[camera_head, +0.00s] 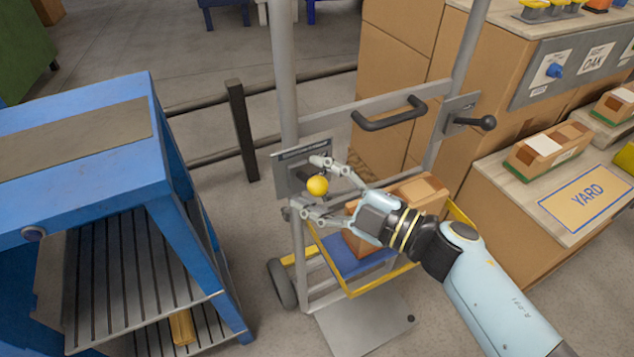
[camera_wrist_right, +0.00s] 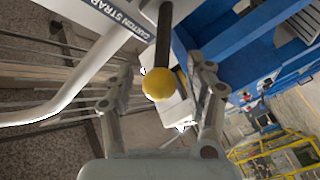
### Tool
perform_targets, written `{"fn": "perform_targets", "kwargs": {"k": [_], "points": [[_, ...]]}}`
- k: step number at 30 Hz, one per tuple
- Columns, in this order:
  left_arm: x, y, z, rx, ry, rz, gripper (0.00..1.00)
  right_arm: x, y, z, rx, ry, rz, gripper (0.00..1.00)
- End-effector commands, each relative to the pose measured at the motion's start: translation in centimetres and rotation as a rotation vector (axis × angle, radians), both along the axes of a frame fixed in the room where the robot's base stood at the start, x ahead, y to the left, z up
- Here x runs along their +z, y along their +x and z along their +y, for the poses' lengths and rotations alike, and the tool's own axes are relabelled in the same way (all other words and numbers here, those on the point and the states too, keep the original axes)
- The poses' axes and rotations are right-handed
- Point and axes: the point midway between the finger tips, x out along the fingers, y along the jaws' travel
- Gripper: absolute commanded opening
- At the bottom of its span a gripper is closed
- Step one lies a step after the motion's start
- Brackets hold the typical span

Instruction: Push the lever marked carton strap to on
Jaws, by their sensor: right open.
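The lever (camera_head: 317,185) has a yellow ball knob and stands at a plate on the left post of a grey trolley frame. The label plate (camera_head: 303,150) is too small to read in the head view, but in the right wrist view the label (camera_wrist_right: 118,20) reads carton strap. There the yellow knob (camera_wrist_right: 159,84) sits at the end of a dark rod. My right gripper (camera_head: 312,188) is open, with one finger on each side of the knob. Whether a finger touches it I cannot tell. My left gripper is not in view.
A black-knobbed lever (camera_head: 487,122) is on the frame's right post, and a black handle (camera_head: 390,113) spans between. A carton (camera_head: 425,190) sits on the trolley below. A blue rack (camera_head: 155,160) stands at left, a bench marked YARD (camera_head: 553,215) at right.

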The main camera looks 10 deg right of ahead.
Motion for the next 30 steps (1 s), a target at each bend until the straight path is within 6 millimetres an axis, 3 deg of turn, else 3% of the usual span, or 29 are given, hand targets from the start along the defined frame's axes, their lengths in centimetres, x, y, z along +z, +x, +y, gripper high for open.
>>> {"fn": "perform_targets", "kwargs": {"k": [7,20,30], "points": [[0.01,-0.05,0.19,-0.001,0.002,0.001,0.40,0.01,0.06,0.06,0.000,0.000,0.000,0.55],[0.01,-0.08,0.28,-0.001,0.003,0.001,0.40,0.02,0.05,0.04,0.000,0.000,0.000,0.00],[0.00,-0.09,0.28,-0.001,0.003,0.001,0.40,0.02,0.05,0.01,-0.001,0.001,-0.001,0.00]]}}
